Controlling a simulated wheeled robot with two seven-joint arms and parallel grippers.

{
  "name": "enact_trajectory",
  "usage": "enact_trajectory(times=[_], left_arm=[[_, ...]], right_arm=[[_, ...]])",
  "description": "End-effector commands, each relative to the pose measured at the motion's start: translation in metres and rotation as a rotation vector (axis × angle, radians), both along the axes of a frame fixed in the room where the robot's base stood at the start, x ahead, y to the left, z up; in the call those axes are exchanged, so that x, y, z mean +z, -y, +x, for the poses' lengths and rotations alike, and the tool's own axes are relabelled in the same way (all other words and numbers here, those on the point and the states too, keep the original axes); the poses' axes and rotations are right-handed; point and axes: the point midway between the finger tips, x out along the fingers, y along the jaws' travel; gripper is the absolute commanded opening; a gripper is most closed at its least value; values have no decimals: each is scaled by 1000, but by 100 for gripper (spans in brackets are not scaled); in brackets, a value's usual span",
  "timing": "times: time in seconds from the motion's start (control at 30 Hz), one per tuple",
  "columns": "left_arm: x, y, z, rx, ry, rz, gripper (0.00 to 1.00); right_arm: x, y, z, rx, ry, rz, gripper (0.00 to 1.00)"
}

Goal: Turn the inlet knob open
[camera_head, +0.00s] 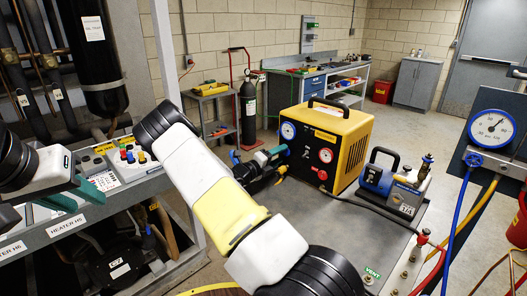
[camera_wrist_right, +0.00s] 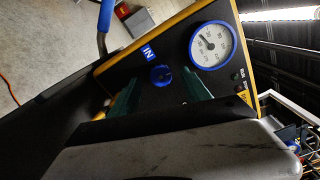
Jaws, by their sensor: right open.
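The blue inlet knob (camera_wrist_right: 161,74) sits on the dark front panel of the yellow machine, beside a blue "IN" label, in the right wrist view. My right gripper (camera_wrist_right: 160,80) is open, its two green fingers pointing at the panel on either side of the knob; contact cannot be told. In the head view, my right gripper (camera_head: 279,153) is at the left part of the panel of the yellow machine (camera_head: 345,140) and largely covers the knob. My left gripper (camera_head: 78,194) is at the far left by the rack shelf; its finger gap is unclear.
A blue-rimmed gauge (camera_head: 288,131) is above my right gripper, and a red-rimmed gauge (camera_head: 326,155) and red knob (camera_head: 322,175) are to its right. A blue pump (camera_head: 392,190) stands right of the machine. A control box (camera_head: 128,160) sits on the rack shelf.

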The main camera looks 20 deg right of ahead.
Motion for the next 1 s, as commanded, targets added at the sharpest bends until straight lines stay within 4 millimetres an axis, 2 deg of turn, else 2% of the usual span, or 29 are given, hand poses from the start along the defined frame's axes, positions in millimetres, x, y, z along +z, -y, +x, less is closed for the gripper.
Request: enact_trajectory(times=[0.2,0.37,0.87,1.0], left_arm=[[0,0,0,0,0,0,36],[0,0,0,0,0,0,36],[0,0,0,0,0,0,36],[0,0,0,0,0,0,36]], right_arm=[[0,-36,-14,4,-1,2,56],[0,-51,-20,2,1,1,56],[0,-53,-22,-1,1,2,56],[5,-47,-33,-52,65,72,56]])
